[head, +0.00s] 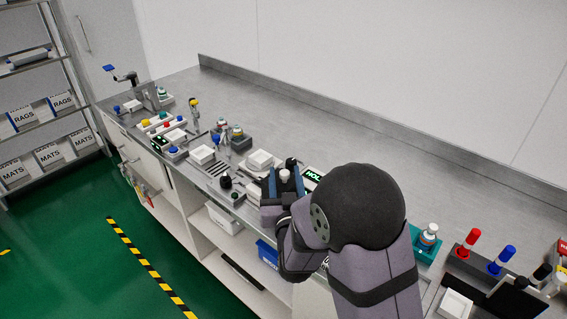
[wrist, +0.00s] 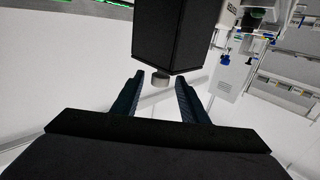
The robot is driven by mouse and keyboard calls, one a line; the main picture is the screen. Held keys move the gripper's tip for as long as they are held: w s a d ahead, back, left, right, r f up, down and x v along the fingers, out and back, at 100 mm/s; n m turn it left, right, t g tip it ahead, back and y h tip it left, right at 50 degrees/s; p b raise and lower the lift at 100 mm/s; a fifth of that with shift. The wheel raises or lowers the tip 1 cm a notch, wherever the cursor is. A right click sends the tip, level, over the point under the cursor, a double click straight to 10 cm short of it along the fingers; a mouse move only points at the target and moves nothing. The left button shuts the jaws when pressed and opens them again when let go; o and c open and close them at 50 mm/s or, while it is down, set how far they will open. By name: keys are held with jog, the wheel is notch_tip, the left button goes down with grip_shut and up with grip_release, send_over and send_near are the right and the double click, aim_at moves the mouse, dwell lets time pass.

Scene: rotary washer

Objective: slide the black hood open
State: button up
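The black hood (wrist: 172,38) is a dark box at the top middle of the wrist view. A short grey round knob (wrist: 160,80) shows at its near end. My gripper (wrist: 158,76) is open, with one dark blue finger on each side of the knob. I see gaps between the knob and both fingers, so nothing is gripped. In the head view, my gripper (head: 284,183) is over the bench's front part, beside a green-lit display (head: 313,175). My arm hides much of that area, and I cannot make out the hood clearly there.
The steel bench (head: 330,122) is clear along its back. Several small devices with coloured knobs stand to the left. A teal-based device (head: 428,238), a red-topped piece (head: 468,243) and a blue-topped piece (head: 502,260) stand to the right of my arm.

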jog(key=shift+w+p, duration=0.65)
jog(key=shift+w, duration=1.95)
jog(key=shift+c, duration=0.6)
jog(key=shift+d, duration=0.1)
grip_shut()
